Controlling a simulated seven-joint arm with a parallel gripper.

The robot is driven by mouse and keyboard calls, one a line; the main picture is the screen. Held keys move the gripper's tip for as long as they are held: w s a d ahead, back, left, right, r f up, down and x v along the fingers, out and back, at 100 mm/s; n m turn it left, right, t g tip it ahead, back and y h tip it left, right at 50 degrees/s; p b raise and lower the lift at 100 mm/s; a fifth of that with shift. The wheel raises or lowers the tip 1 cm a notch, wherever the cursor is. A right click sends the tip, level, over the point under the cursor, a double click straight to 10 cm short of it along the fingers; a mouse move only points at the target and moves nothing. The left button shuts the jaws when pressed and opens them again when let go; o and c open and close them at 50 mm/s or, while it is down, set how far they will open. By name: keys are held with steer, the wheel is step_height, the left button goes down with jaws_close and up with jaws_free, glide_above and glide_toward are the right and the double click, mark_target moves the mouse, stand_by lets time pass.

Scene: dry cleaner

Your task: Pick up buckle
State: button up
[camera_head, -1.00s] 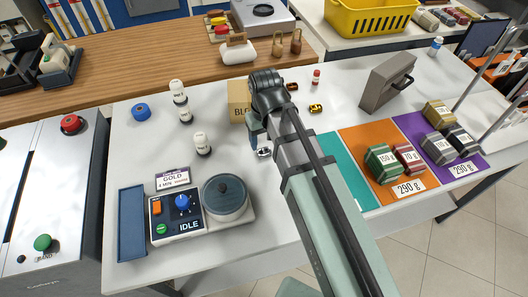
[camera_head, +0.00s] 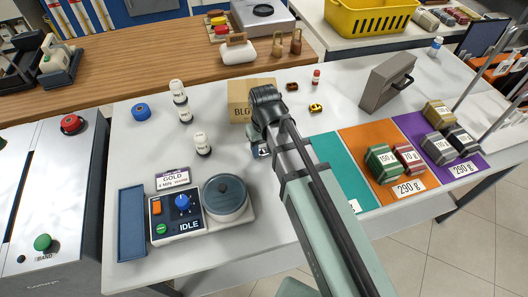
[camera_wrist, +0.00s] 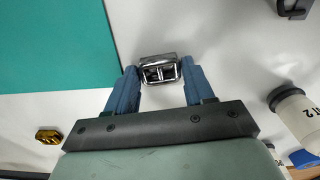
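A silver rectangular buckle (camera_wrist: 158,69) with a dark middle lies on the white counter in the wrist view. My gripper (camera_wrist: 159,72) is open, with one blue finger on each side of the buckle near the fingertips. The gaps are narrow, and I cannot tell whether either finger touches it. In the head view my gripper (camera_head: 259,146) is low over the counter, in front of the cardboard box. The buckle (camera_head: 264,151) shows there only as a small patch, mostly hidden by the gripper.
A cardboard box (camera_head: 239,103) stands behind my gripper. A yellow-black piece (camera_head: 316,108) and a dark brown piece (camera_head: 292,87) lie to its right. A teal mat (camera_head: 338,170) lies right.

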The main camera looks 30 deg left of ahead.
steer(key=c, duration=0.6)
